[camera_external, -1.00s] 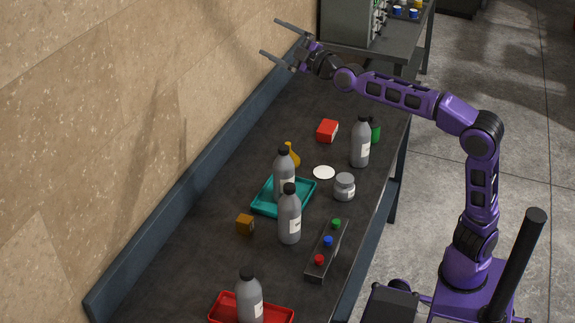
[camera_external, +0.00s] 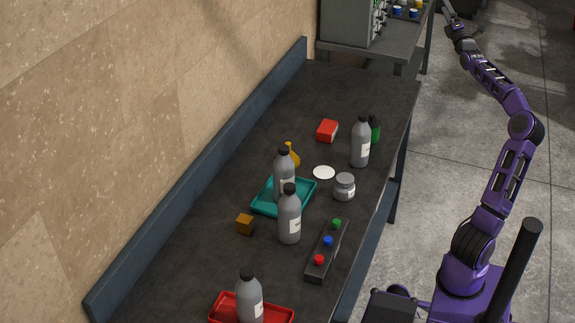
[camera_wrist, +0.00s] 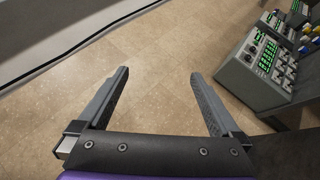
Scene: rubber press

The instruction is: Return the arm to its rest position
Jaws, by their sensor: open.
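My purple arm reaches up and away from its base, clear of the table's right side, in the external view. My gripper (camera_external: 449,10) is at the top edge of that view, where its tips are small and partly cut off. In the wrist view my gripper (camera_wrist: 160,80) has its two fingers wide apart with nothing between them. Tan tiled surface shows beyond the fingers.
The dark table (camera_external: 215,275) holds several grey bottles (camera_external: 360,145), a teal tray (camera_external: 262,206), a red tray (camera_external: 275,315) and a button box (camera_external: 316,268). A grey control unit (camera_external: 347,25) stands beyond; a panel with green displays (camera_wrist: 262,60) shows right in the wrist view.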

